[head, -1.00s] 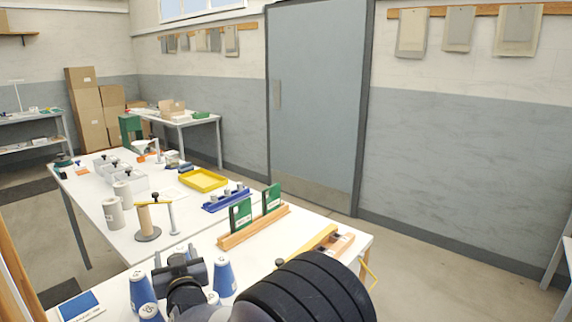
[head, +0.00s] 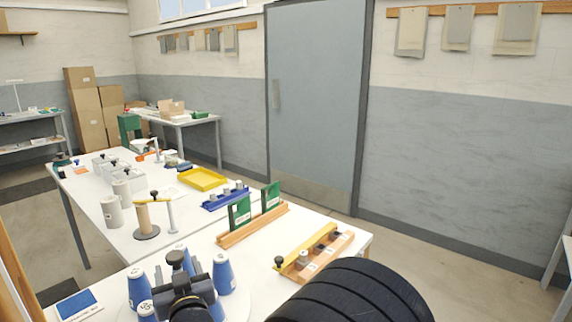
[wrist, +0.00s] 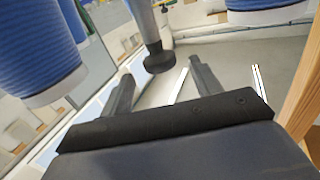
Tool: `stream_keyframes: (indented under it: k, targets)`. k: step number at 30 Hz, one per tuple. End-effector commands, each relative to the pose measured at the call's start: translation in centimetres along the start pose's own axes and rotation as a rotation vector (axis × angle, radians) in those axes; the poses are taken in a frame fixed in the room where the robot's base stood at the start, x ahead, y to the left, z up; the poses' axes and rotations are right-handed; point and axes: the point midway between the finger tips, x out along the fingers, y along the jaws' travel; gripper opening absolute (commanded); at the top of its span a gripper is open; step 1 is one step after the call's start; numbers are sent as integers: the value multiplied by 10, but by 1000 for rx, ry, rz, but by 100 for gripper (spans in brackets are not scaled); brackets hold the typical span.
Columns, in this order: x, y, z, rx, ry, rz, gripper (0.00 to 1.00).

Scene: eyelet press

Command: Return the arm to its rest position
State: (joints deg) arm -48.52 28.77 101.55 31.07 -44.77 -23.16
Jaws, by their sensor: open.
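My gripper (head: 178,273) is low in the head view, among blue thread cones (head: 223,275) at the table's near end. In the wrist view my gripper (wrist: 160,76) has its two dark fingers spread apart. A black knob (wrist: 159,60) on a grey rod shows between or beyond them; I cannot tell its exact depth. Nothing is seen held. Blue cones also hang into the upper corners of the wrist view (wrist: 38,50). The dark banded part of my arm fills the bottom right of the head view and hides the table's near corner.
A wooden block with weights (head: 318,262) and a yellow bar lies right of the cones. A wooden rack with green cards (head: 252,228), a blue rack (head: 225,198) and a yellow tray (head: 203,179) lie farther back. A blue-faced pad (head: 77,305) lies at left.

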Motion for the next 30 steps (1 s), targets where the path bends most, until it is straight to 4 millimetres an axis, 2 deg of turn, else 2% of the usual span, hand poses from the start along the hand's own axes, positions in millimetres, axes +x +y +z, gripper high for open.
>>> stream_keyframes:
  k: [6,12,24,30]
  targets:
    - [-43,-1,0,0,2,-2,60]
    - [0,1,-1,0,0,3,60]
    - [70,1,-1,-1,-1,1,60]
    - [66,-1,5,0,2,-52,60]
